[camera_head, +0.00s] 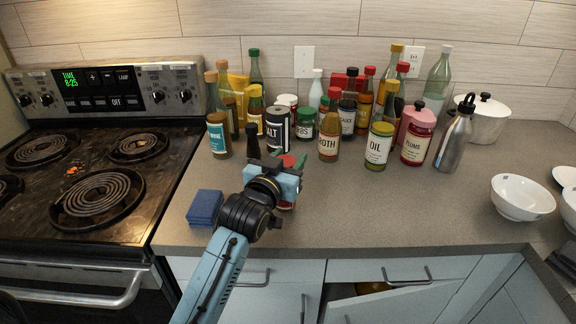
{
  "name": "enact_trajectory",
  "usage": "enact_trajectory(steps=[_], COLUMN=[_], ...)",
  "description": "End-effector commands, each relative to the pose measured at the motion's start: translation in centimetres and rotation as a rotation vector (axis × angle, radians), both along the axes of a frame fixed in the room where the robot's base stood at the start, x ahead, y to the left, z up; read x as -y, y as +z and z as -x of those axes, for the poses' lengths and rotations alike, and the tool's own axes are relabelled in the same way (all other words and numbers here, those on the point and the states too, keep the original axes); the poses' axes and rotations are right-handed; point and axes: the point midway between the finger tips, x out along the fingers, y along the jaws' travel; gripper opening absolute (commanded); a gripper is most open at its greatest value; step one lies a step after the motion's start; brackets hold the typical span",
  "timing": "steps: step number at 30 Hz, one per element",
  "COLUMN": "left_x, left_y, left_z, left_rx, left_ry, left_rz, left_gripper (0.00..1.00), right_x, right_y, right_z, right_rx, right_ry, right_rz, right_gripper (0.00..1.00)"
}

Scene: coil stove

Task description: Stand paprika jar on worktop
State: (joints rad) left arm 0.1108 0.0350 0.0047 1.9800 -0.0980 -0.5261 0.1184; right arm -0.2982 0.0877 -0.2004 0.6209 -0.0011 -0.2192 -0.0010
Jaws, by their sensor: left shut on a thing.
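My left gripper (284,172) reaches in from below over the front of the worktop (400,212). It is shut on a small red-lidded jar, taken to be the paprika jar (287,160). Most of the jar is hidden behind the gripper; its red lid shows above and a bit of red shows below the wrist. It looks about upright. I cannot tell whether its base touches the worktop. My right gripper is not in view.
A crowd of bottles and jars stands behind, with the black salt container (278,130) and broth bottle (329,140) close by. Blue cloths (205,207) lie to the left, beside the coil stove (90,180). A white bowl (520,197) is at right. The front centre-right worktop is clear.

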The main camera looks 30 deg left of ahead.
Motion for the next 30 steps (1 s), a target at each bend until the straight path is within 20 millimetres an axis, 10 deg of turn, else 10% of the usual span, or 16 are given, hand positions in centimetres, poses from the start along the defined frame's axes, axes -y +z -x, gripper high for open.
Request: enact_trajectory(steps=[13, 14, 18, 30], left_x=[0.01, 0.01, 0.01, 0.03], left_y=[-0.81, -0.95, -0.89, -0.59], left_z=[0.0, 0.01, 0.01, 0.34], left_rx=[0.005, 0.002, 0.003, 0.002], left_ry=[0.0, 0.0, 0.0, 0.0], left_rz=[0.001, 0.001, 0.001, 0.001], left_gripper=[0.0, 0.44, 0.63, 0.65], right_x=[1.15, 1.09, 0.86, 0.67], right_y=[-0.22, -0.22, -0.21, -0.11], right_z=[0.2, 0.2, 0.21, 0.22], right_rx=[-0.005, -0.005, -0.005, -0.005], right_ry=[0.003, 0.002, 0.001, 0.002], right_rz=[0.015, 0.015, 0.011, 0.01], right_gripper=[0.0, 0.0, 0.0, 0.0])
